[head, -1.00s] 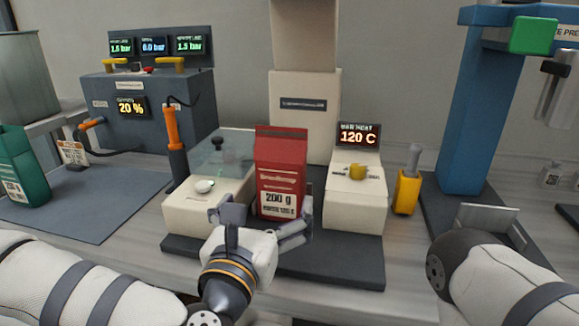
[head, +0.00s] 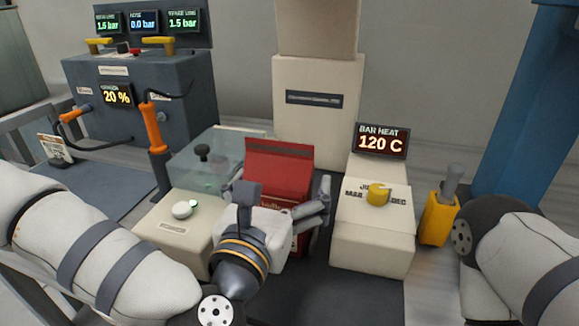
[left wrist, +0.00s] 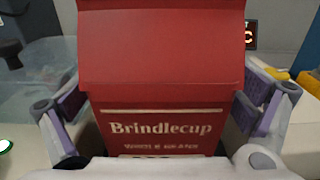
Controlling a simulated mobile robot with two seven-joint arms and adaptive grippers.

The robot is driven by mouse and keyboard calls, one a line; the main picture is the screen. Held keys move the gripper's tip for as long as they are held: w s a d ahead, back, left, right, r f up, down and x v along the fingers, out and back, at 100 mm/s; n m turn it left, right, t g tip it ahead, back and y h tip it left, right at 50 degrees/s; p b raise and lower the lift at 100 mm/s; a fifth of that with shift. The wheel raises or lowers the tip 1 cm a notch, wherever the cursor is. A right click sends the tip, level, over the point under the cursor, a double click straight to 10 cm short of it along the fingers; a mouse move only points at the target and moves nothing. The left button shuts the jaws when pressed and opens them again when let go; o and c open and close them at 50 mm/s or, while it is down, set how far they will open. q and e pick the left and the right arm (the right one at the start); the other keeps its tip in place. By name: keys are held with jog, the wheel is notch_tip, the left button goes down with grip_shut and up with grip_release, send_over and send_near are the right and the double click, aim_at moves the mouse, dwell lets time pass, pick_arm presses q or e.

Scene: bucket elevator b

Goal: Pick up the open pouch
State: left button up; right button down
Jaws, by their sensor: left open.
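The red pouch (head: 278,168) stands upright in the middle of the machine, between two cream blocks. In the left wrist view the pouch (left wrist: 160,55) fills the middle, with "Brindlecup" on its front. I cannot see into its top. My left gripper (head: 284,203) is open in front of the pouch and hides its lower part in the head view. In the left wrist view the gripper's fingers (left wrist: 163,108) stand apart, one at each side of the pouch, with the pouch between them. My right arm is at the right edge of the head view; its gripper is not visible.
The left block (head: 180,232) carries a clear cover (head: 215,160) and a white button. The right block (head: 372,245) has a yellow knob (head: 377,194) below a "120 C" display (head: 382,141). A yellow holder (head: 437,220) stands to its right. The dark base (head: 345,293) in front is clear.

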pick_arm(q)
jog(key=shift+s+a+r, duration=0.1)
jog(key=shift+s+r, duration=0.1)
jog(key=shift+s, duration=0.4)
jog(key=shift+c, duration=0.5)
jog(key=shift+s+a, duration=0.1)
jog(key=shift+s, duration=0.05)
jog(key=c, duration=0.8)
jog(key=shift+w+f, duration=0.1)
jog(key=shift+w, duration=0.1)
jog(key=shift+c, duration=0.2)
pick_arm(e)
jog(key=shift+s+a, duration=0.1)
jog(key=shift+s, duration=0.45)
